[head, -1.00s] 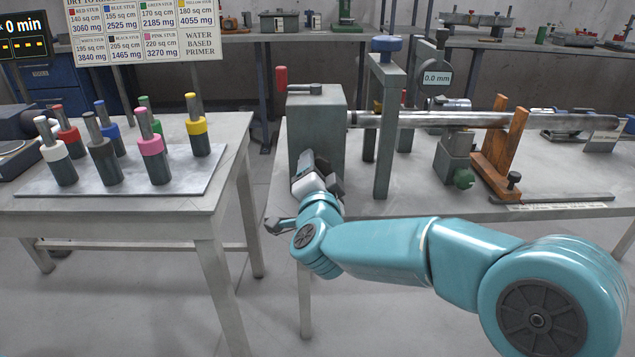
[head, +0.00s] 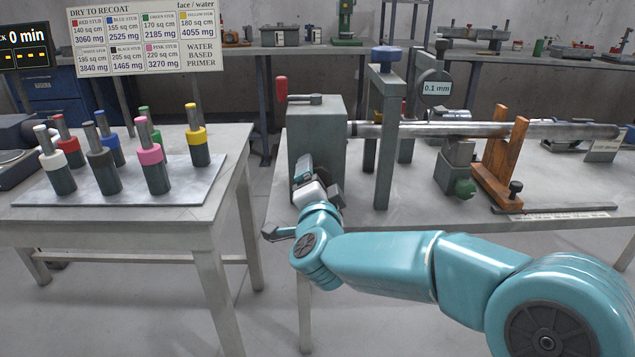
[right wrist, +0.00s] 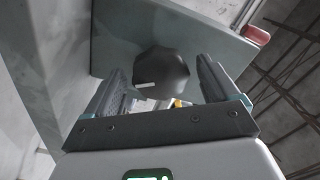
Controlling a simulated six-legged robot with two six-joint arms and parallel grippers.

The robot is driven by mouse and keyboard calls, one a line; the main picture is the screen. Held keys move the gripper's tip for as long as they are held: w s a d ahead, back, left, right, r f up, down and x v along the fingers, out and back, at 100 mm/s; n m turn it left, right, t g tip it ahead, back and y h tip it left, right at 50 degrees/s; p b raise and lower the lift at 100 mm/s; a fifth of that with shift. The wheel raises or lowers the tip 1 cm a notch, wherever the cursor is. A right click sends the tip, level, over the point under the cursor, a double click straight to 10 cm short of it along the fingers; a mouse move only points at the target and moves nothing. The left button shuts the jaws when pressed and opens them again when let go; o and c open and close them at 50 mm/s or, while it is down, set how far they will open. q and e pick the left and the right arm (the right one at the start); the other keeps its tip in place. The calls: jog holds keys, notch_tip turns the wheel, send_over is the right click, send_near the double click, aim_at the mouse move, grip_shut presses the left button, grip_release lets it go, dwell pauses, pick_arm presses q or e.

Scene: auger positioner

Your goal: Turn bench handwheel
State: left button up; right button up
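A dark, rounded knob with a pale mark, apparently the handwheel (right wrist: 162,75), shows in the right wrist view against the grey-green headstock box. My right gripper (right wrist: 162,82) has its two fingers apart, one on each side of the knob, with a visible gap to each; I cannot tell how deep the knob sits between them. In the head view my right gripper (head: 318,185) is at the lower front of the headstock box (head: 318,130) and hides the knob. A gauge display (head: 436,88) reads 0.1 mm. My left gripper is not in view.
A long metal bar (head: 400,130) runs right from the box, past a green upright (head: 388,150) and a wooden stand (head: 497,160). A red-handled lever (head: 281,89) tops the box. Several coloured stubs stand on a plate (head: 120,193) on the left table.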

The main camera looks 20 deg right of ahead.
jog(key=p+v, duration=0.1)
jog(key=v, duration=1.5)
jog(key=shift+s+p, duration=0.2)
jog(key=shift+p, duration=0.2)
